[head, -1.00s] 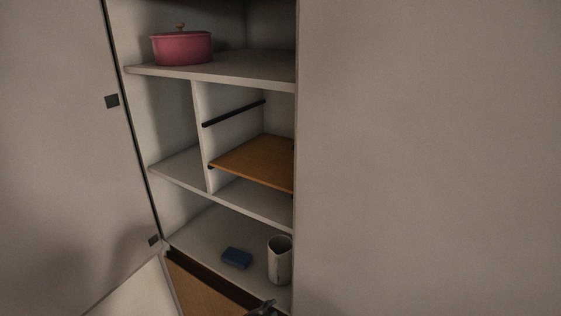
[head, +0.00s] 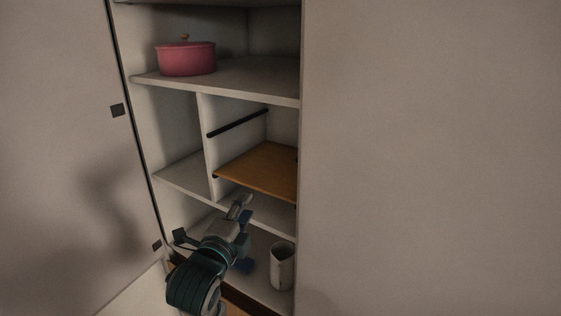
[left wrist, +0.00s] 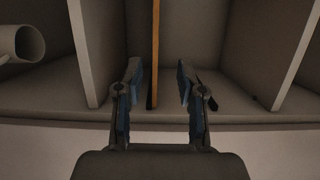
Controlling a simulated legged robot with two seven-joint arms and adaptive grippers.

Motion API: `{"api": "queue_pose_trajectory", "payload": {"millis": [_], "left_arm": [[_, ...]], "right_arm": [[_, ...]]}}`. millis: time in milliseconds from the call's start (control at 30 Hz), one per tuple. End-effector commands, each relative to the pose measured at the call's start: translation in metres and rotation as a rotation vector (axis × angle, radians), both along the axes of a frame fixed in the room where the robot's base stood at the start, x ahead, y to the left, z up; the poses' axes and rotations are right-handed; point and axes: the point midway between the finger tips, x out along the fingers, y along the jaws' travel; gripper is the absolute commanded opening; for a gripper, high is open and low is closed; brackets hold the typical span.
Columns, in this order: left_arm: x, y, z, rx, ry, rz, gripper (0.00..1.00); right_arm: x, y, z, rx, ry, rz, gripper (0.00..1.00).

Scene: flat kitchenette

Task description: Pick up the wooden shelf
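The wooden shelf (head: 262,170) is a flat brown board lying level in the right-hand compartment of the open cabinet, on a dark rail. In the left wrist view the shelf (left wrist: 155,45) shows edge-on as an upright strip. My left gripper (head: 242,209) is in front of the cabinet, just below and in front of the shelf's front edge in the head view. In the left wrist view its two fingers (left wrist: 158,78) are spread and empty, with the shelf's edge lined up between them; contact cannot be told. My right gripper is not in view.
A pink pot (head: 187,60) stands on the upper shelf. A white divider (head: 207,145) borders the compartment; an empty black rail (head: 238,124) is above the shelf.

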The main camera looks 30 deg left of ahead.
Motion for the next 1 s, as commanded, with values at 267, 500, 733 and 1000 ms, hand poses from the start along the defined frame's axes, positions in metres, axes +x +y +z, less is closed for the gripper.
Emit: {"api": "queue_pose_trajectory", "payload": {"millis": [267, 500, 733, 1000], "left_arm": [[0.050, 0.011, -0.001, -0.004, 0.006, 0.003, 0.39], [0.091, 0.019, -0.001, -0.001, 0.004, 0.003, 0.39], [0.108, 0.022, -0.003, -0.003, 0.003, 0.002, 0.39], [0.146, 0.030, -0.007, -0.003, 0.003, 0.002, 0.39]], "right_arm": [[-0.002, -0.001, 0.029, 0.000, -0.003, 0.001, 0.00], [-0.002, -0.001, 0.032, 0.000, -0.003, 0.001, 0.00], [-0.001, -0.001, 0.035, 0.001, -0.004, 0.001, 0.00], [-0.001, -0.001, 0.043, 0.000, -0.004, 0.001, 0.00]]}}
